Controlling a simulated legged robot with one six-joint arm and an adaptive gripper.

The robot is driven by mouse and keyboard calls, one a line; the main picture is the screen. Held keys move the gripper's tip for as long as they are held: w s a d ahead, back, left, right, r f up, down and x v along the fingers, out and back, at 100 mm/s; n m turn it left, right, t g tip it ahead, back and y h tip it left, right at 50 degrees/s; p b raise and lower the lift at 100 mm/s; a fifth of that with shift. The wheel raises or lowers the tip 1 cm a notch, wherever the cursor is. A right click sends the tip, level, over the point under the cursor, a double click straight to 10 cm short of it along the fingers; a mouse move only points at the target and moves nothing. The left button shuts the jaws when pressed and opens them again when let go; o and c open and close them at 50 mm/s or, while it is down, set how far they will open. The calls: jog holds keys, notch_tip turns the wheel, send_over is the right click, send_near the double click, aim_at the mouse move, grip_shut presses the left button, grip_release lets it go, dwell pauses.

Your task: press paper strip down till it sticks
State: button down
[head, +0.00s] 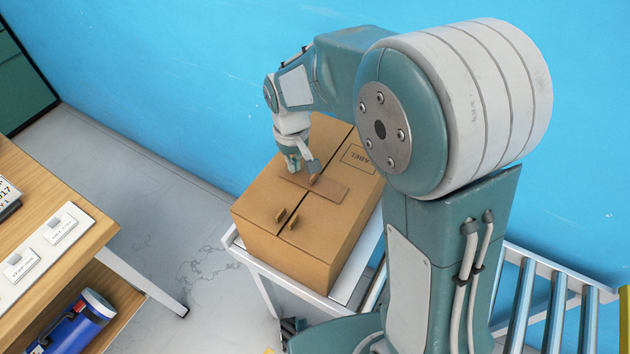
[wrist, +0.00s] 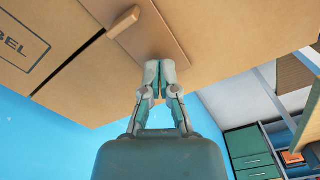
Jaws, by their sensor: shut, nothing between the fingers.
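A brown paper strip (head: 328,193) lies across the seam on top of a cardboard box (head: 262,208). It also shows in the wrist view as a slightly darker band (wrist: 160,35), with a small tan tab (wrist: 123,22) standing on it. My gripper (head: 298,167) is shut and empty, pointing down over the strip's far left end. In the wrist view my closed fingertips (wrist: 160,70) are at that end of the strip; I cannot tell whether they touch it. The gripper partly hides this end of the strip in the head view.
The box rests on a white-framed stand (head: 255,262) by a roller conveyor (head: 553,310). A blue wall (head: 180,70) is close behind. A wooden table (head: 60,200) is at the left.

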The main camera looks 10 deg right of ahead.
jog(key=shift+r, duration=2.3)
jog(key=shift+d+r, duration=0.1)
jog(key=shift+r, duration=0.1)
jog(key=s+d+r+m+t, duration=0.2)
jog(key=s+d+r, duration=0.3)
jog(key=s, duration=0.4)
jog(key=s+d+r+m+t, duration=0.2)
jog(key=s+d+r+t, duration=0.1)
jog(key=s+d, duration=0.4)
jog(key=s+r, duration=0.1)
jog(key=s, duration=0.2)
jog(key=shift+d+r+t, duration=0.25)
jog(key=shift+r+t, duration=0.05)
jog(key=shift+r, duration=0.1)
